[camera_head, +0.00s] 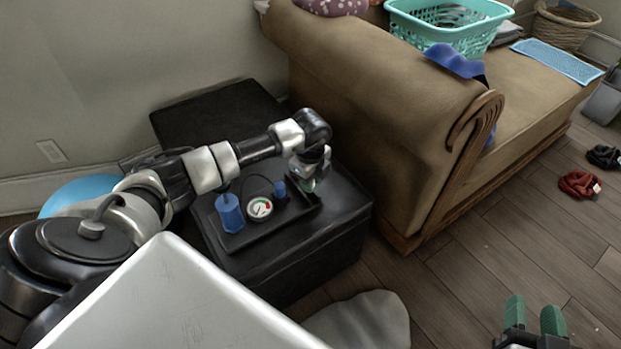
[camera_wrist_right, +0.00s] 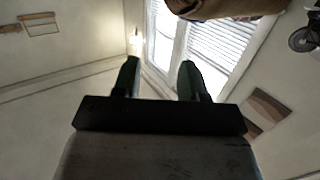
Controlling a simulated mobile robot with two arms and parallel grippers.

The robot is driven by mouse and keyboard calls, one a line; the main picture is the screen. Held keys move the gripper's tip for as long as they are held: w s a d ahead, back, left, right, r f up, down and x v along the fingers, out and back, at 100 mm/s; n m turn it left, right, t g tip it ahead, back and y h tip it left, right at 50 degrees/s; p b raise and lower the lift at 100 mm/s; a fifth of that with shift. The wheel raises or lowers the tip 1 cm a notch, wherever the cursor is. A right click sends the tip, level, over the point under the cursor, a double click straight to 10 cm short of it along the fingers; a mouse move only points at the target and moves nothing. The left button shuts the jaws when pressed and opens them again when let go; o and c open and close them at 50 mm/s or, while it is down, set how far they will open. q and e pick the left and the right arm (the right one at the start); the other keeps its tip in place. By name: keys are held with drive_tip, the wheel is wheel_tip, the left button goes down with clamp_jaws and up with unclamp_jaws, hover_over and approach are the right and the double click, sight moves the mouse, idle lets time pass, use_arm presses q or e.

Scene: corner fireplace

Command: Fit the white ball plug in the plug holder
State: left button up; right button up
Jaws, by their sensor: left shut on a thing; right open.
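My left gripper (camera_head: 309,185) reaches over a black tray (camera_head: 240,238) on a black ottoman and points down at the tray's right end. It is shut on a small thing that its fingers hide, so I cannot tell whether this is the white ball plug. A small blue cylinder (camera_head: 280,189) stands just left of it. A round white gauge (camera_head: 259,207) and a larger blue cylinder (camera_head: 229,212) stand further left on the tray. I cannot make out which part is the plug holder. My right gripper (camera_head: 533,318) is open and empty over the floor; it also shows in the right wrist view (camera_wrist_right: 158,78).
A brown sofa (camera_head: 400,120) stands close to the right of the ottoman (camera_head: 300,265), with a turquoise basket (camera_head: 440,30) on it. Red (camera_head: 579,184) and black (camera_head: 603,156) items lie on the wooden floor. The floor in front of the sofa is mostly clear.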

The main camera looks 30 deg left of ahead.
drive_tip(key=shift+s+f, duration=0.1)
drive_tip(key=shift+f, duration=0.15)
drive_tip(key=shift+f+g, duration=0.25)
drive_tip(key=shift+g, duration=0.25)
idle(0.3)
use_arm(q)
drive_tip(key=shift+p, duration=0.3)
use_arm(e)
drive_tip(key=shift+s+d+f+g, duration=0.2)
drive_tip(key=shift+f+g, duration=0.1)
drive_tip(key=shift+f, duration=0.15)
use_arm(q)
drive_tip(key=shift+f+b, duration=0.4)
drive_tip(key=shift+f, duration=0.4)
use_arm(e)
drive_tip(key=shift+w+a+r+t, duration=0.2)
drive_tip(key=shift+r+t, duration=0.3)
drive_tip(key=shift+r, duration=0.1)
drive_tip(key=shift+w+a+r+t, duration=0.15)
drive_tip(key=shift+w+r+t, duration=0.05)
drive_tip(key=shift+r+t, duration=0.35)
use_arm(q)
drive_tip(key=shift+f+b, duration=0.3)
drive_tip(key=shift+f, duration=0.35)
use_arm(e)
drive_tip(key=shift+a+r+t+y, duration=0.15)
drive_tip(key=shift+r+t+y, duration=0.25)
drive_tip(key=shift+r+t, duration=0.45)
